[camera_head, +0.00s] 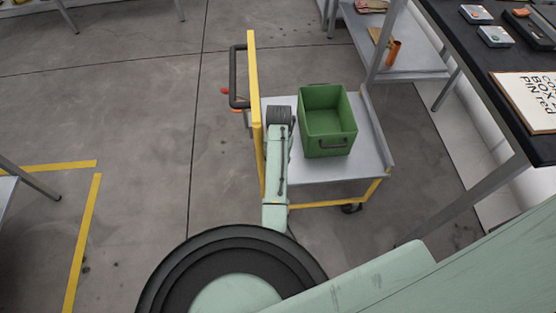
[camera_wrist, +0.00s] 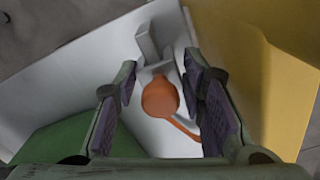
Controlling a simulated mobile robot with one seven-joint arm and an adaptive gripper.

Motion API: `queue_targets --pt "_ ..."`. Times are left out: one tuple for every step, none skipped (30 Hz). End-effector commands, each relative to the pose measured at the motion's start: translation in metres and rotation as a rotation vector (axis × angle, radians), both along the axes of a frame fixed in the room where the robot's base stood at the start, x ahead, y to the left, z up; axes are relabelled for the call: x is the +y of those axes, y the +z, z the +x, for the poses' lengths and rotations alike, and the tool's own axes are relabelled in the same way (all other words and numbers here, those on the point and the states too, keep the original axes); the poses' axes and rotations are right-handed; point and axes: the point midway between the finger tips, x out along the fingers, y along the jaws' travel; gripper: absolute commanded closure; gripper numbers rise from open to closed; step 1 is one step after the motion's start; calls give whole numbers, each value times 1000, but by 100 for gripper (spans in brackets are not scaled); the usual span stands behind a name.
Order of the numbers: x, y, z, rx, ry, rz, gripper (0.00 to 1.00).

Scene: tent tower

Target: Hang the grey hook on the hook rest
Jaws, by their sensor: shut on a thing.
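My gripper (camera_wrist: 160,72) is low over the cart, between the yellow end frame and the green crate. Its two dark fingers stand apart in the wrist view, around a pale grey hook-shaped piece (camera_wrist: 150,48) near the fingertips. An orange rounded part (camera_wrist: 160,97) with a thin orange tail lies between the fingers, just below the grey piece. I cannot tell whether the two are joined. In the head view my wrist hides the held piece. I cannot make out a hook rest in either view.
The grey cart (camera_head: 355,170) carries a green crate (camera_head: 325,145) right of my arm. Its yellow end frame (camera_head: 256,120) stands close on the left and shows large in the wrist view (camera_wrist: 235,80). A dark-topped workbench (camera_head: 470,60) is at right. The floor at left is mostly clear.

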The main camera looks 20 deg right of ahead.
Motion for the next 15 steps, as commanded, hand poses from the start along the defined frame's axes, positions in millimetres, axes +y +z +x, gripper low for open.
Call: queue_targets --pt "0 -1 0 0 0 0 94" --pt "0 -1 0 0 0 0 94" --pt "0 -1 0 -1 0 -1 94" --pt "0 -2 0 -1 0 -1 94" --pt "0 -2 0 -1 0 -1 94" --pt "0 -3 0 -1 0 -1 94" --pt "0 -3 0 -1 0 -1 94" --pt "0 -3 0 -1 0 -1 94" --pt "0 -4 0 -1 0 -1 94" --pt "0 -4 0 -1 0 -1 94" --pt "0 -5 0 -1 0 -1 94" --pt "0 -5 0 -1 0 -1 95" --pt "0 -5 0 -1 0 -1 95" --pt "0 -5 0 -1 0 -1 62" --pt "0 -5 0 -1 0 -1 59"
